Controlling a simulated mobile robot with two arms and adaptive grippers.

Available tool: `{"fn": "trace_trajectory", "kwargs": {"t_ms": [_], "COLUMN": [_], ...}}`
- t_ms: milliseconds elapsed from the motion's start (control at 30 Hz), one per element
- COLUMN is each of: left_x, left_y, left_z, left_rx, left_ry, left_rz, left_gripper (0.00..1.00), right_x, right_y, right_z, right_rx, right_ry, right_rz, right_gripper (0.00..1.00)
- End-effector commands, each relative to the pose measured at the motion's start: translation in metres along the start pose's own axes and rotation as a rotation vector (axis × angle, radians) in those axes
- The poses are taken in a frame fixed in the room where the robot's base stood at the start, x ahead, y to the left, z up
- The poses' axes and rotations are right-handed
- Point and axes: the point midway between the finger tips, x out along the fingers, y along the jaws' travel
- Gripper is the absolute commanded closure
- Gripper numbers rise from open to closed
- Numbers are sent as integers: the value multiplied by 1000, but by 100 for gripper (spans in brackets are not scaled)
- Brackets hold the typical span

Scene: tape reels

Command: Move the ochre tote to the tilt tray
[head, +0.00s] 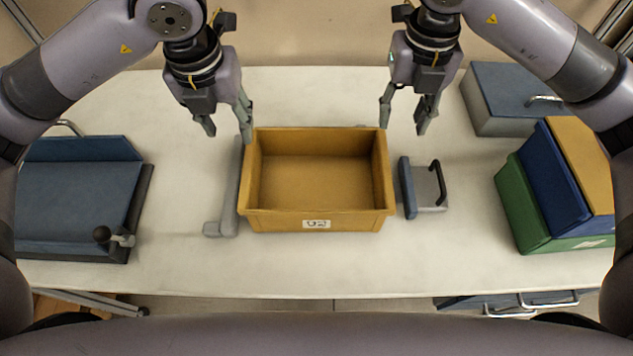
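The ochre tote (316,222) stands upright and empty in the middle of the table, with a small white label on its front. It sits between a grey L-shaped stop on its left and a blue-faced clamp on its right. The tilt tray (75,195), a blue tray with a dark frame and a knobbed lever, lies at the left of the table. My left gripper (228,131) is open and empty by the tote's back left corner. My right gripper (403,128) is open and empty by its back right corner. I cannot tell whether either touches the rim.
The grey stop (229,190) and the clamp (423,187) flank the tote. Stacked green (523,213) and blue (550,180) totes, with an ochre one on top, stand at the right. A blue-lidded grey box (505,90) is behind them. The table between tilt tray and stop is clear.

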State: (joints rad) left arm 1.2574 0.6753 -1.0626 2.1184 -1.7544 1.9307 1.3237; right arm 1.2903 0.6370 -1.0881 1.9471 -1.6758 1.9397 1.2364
Motion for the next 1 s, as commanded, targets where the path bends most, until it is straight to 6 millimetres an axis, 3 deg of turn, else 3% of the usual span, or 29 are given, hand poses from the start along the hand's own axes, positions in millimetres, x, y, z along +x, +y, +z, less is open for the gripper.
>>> {"fn": "trace_trajectory", "kwargs": {"t_ms": [700, 1000], "left_x": [136, 162], "left_y": [0, 0], "left_z": [-1, 0], "left_rx": [0, -1], "left_ry": [4, 1], "left_rz": [1, 0], "left_gripper": [60, 60], "right_x": [136, 162], "right_y": [-1, 0], "right_z": [-2, -1], "right_rx": [-1, 0], "right_ry": [5, 2], "right_rz": [-1, -1], "right_gripper": [60, 60]}}
